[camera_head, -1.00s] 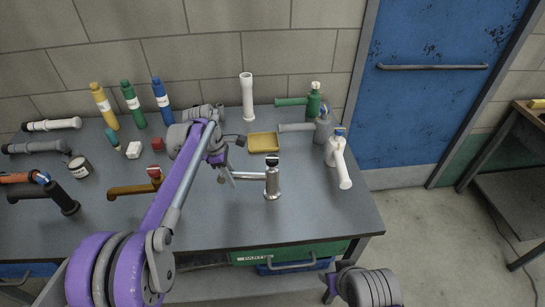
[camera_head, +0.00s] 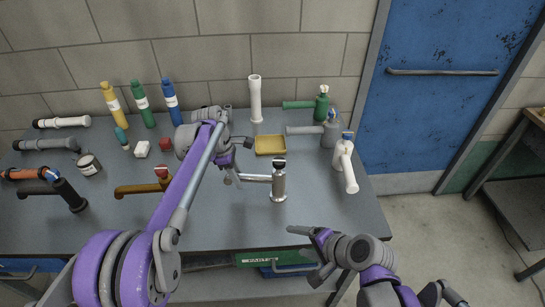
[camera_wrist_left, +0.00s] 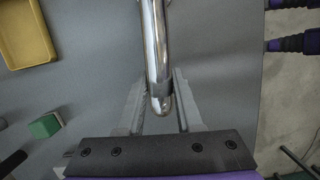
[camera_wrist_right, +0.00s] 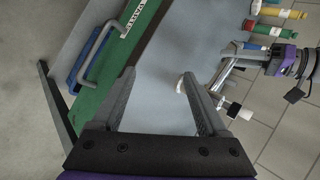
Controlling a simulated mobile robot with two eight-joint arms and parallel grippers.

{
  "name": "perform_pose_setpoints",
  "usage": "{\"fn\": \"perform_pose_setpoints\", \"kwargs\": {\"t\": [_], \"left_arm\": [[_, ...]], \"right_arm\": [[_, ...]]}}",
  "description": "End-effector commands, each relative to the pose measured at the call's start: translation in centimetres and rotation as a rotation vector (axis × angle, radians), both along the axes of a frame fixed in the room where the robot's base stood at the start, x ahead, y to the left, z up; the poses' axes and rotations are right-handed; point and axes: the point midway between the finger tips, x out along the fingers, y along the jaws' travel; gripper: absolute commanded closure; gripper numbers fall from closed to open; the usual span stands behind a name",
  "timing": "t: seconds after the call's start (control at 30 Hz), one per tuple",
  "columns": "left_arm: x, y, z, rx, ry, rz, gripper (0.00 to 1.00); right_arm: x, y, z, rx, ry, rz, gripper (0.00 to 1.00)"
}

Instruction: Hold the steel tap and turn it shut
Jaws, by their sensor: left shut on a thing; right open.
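In the left wrist view the spout (camera_wrist_left: 154,50) runs between the two fingers (camera_wrist_left: 158,88). My right gripper (camera_head: 303,254) is open and empty above the bench's front edge, in front of and to the right of the tap. In the right wrist view nothing is held between its fingers (camera_wrist_right: 158,85).
A yellow tray (camera_head: 271,151) lies behind the tap. A white tap (camera_head: 344,165), a grey tap (camera_head: 331,130) and a green tap (camera_head: 321,107) stand to the right. A brown tap (camera_head: 143,188) is at left. Drawer handles (camera_head: 294,270) project below the front edge.

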Motion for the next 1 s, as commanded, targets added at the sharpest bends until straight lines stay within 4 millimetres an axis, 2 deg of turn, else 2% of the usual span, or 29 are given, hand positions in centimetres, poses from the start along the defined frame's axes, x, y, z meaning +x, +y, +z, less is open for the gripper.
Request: {"fn": "perform_pose_setpoints", "kwargs": {"t": [0.03, 0.23, 0.4, 0.5, 0.6, 0.77, 1.0], "left_arm": [[0.0, 0.0, 0.0, 0.0, -0.001, 0.0, 1.0], [0.0, 0.0, 0.0, 0.0, -0.001, 0.001, 1.0], [0.0, 0.0, 0.0, 0.0, -0.001, 0.001, 1.0], [0.0, 0.0, 0.0, 0.0, -0.001, 0.001, 1.0], [0.0, 0.0, 0.0, 0.0, -0.001, 0.001, 1.0], [0.0, 0.0, 0.0, 0.0, -0.001, 0.0, 1.0], [0.0, 0.0, 0.0, 0.0, -0.001, 0.0, 1.0]], "right_arm": [[1.7, 0.5, 0.5, 0.126, 0.022, -0.077, 0.24], [7.6, 1.4, 2.9, 0.683, 0.152, -0.364, 0.24], [11.6, 0.4, 4.8, 1.115, 0.281, -0.526, 0.24], [13.1, -0.5, 5.5, 1.305, 0.346, -0.579, 0.24], [14.0, -1.3, 6.0, 1.435, 0.394, -0.609, 0.24], [14.9, -1.6, 6.3, 1.524, 0.43, -0.624, 0.24], [17.6, 0.6, 6.4, 1.527, 0.435, -0.622, 0.24]]}}
